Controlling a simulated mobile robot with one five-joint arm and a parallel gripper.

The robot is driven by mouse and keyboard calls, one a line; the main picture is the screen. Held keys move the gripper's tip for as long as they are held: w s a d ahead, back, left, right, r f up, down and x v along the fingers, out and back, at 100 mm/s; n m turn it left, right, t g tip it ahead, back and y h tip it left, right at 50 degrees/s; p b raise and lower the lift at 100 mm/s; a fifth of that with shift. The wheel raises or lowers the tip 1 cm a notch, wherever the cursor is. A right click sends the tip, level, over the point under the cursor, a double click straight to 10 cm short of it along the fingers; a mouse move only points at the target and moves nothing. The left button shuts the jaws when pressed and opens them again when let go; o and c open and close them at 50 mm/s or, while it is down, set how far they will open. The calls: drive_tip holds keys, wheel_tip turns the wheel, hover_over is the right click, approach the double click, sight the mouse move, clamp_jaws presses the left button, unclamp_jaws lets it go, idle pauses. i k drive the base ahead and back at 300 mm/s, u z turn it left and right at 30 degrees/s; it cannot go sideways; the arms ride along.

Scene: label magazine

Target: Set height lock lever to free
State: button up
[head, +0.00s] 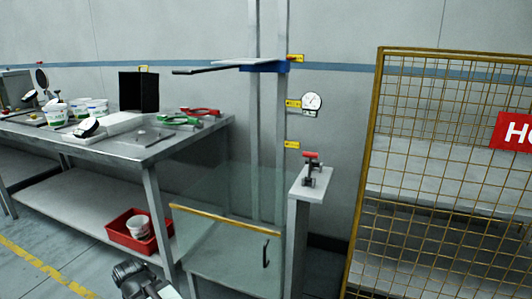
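A small lever with a red handle (311,154) and a dark metal body (313,171) stands on top of a grey post (297,230), right of the tall column. The red handle lies about level. A tall grey column (268,130) carries a blue bracket with a flat plate (250,62); a dark bar (195,71) sticks out to its left. I cannot tell for sure which of these is the height lock lever, and no label is readable. A dark part of my arm shows at the bottom edge, with my gripper (132,280) well apart from the levers; its fingers are not clear.
A clear guard panel with a yellow top edge (225,221) stands before the column. A steel bench (150,150) with tubs and tools is at left, a red bin (139,231) below it. A yellow mesh cage (440,180) blocks the right. Yellow tags and a dial (311,101) are behind.

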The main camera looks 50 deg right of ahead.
sight(315, 164)
drive_tip(key=u, duration=0.05)
drive_tip(key=i, duration=0.85)
drive_tip(key=z, duration=0.15)
